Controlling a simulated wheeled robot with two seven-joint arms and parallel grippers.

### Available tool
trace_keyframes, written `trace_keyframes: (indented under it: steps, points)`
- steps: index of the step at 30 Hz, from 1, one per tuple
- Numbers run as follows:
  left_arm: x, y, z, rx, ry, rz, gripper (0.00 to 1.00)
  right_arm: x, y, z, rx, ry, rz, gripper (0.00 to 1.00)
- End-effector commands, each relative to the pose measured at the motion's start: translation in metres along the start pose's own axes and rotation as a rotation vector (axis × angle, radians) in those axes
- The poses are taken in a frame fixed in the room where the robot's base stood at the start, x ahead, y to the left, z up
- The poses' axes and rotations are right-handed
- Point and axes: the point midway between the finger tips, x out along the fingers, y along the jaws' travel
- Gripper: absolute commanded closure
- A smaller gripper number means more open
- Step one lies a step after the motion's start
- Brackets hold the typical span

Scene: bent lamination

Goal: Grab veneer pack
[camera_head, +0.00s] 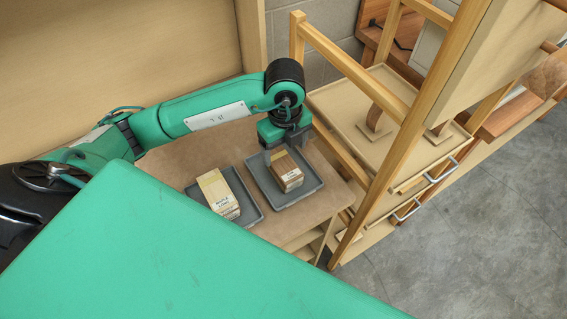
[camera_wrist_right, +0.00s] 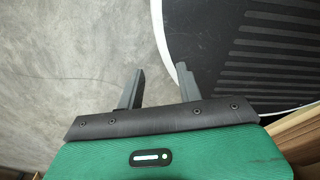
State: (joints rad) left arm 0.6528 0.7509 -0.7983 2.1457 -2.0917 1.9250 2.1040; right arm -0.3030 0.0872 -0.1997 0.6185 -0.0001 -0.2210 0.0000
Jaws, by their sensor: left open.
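A brown veneer pack (camera_head: 287,174) with a pale label lies in the right grey tray (camera_head: 262,187) on the brown worktop. A paler veneer pack (camera_head: 217,191) with a label lies in the left grey tray (camera_head: 250,216). My left gripper (camera_head: 279,154) is open, pointing down over the far end of the brown pack. Its fingers look to be at the pack's sides, but I cannot tell whether they touch it. My right gripper (camera_wrist_right: 157,82) shows in the right wrist view, open and empty above the floor.
A wooden rack with upright posts (camera_head: 410,130) and shelves stands right of the worktop (camera_head: 310,205). A beige panel (camera_head: 120,60) rises behind my left arm. Grey floor (camera_head: 480,220) is clear at the right. A black ribbed surface (camera_wrist_right: 260,50) lies near my right gripper.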

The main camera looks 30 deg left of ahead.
Motion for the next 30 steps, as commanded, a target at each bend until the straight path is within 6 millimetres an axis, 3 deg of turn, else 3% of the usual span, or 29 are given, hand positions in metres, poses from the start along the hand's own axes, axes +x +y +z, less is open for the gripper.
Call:
trace_keyframes:
  steps: [6, 16, 25, 30]
  points:
    - [0.015, 0.000, -0.001, 0.000, 0.000, 0.000, 0.22, -0.004, -0.006, -0.015, 0.004, 0.019, -0.006, 0.64]
    - [0.058, -0.001, -0.006, 0.000, 0.001, 0.001, 0.22, -0.024, -0.011, -0.008, 0.006, 0.008, -0.012, 0.64]
    - [0.065, -0.001, -0.006, 0.002, -0.001, -0.002, 0.22, -0.024, -0.005, -0.005, 0.003, 0.004, -0.006, 0.64]
    - [0.065, -0.001, -0.006, 0.001, -0.001, -0.002, 0.53, -0.024, -0.003, -0.005, 0.001, 0.004, -0.003, 0.64]
